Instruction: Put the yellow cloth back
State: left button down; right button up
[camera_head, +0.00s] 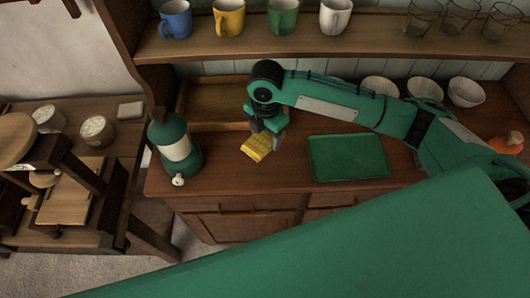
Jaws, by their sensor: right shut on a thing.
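The yellow cloth (256,149) is a small folded piece. My right gripper (264,137) points down, shut on the cloth's back edge. The cloth is over the wooden cabinet top, between the green dispenser and the green tray. I cannot tell whether its underside touches the wood. My right arm reaches in from the right, across the back of the cabinet top, and hides part of it. My left gripper is not in view.
A green dispenser (174,146) stands left of the cloth. A green tray (347,157) lies to its right; a shallow wooden tray (215,126) is behind. White bowls (466,91) stand at the back right. A shelf (330,42) above bears mugs and glasses. Bare wood surrounds the cloth.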

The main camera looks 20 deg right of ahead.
aim_at(265, 161)
notch_tip(265, 161, down, 11)
jog(key=shift+r+p, duration=0.1)
jog(key=shift+p, duration=0.8)
jog(key=o, duration=0.9)
notch_tip(265, 161, up, 12)
jog(key=shift+r+b, duration=0.1)
jog(key=shift+b, duration=1.05)
